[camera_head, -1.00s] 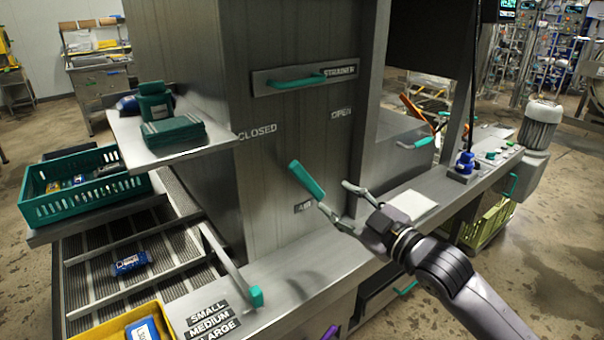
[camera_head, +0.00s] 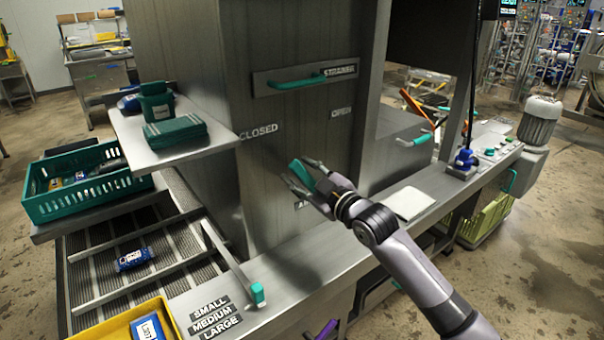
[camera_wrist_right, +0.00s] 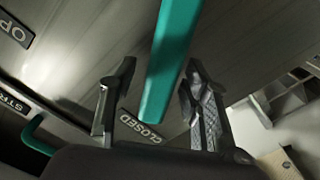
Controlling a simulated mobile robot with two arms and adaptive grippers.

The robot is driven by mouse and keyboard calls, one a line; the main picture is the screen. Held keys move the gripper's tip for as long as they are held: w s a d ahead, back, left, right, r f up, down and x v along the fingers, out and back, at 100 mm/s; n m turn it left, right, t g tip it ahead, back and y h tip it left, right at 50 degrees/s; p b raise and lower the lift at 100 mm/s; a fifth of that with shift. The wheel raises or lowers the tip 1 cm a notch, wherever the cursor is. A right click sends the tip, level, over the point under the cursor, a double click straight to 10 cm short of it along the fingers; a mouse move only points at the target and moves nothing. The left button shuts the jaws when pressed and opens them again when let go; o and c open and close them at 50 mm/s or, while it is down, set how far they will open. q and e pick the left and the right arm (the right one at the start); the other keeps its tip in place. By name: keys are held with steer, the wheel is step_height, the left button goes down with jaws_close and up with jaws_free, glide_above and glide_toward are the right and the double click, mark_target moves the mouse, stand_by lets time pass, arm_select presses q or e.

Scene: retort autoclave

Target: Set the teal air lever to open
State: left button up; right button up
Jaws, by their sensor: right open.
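The teal air lever (camera_head: 301,173) is on the grey steel panel, between the CLOSED label (camera_head: 259,132) at its upper left and the OPEN label (camera_head: 341,112) at its upper right. It tilts toward the CLOSED side. My right gripper (camera_head: 298,172) is open, with its fingers on either side of the lever's upper part. In the right wrist view the lever (camera_wrist_right: 170,65) runs between the two spread fingers (camera_wrist_right: 158,105), with gaps showing at both sides. The lever's lower end is hidden behind my gripper in the head view. My left gripper is not in view.
A teal strainer handle (camera_head: 297,82) is above on the panel.

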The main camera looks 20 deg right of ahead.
jaws_close()
stand_by(0.4)
stand_by(0.4)
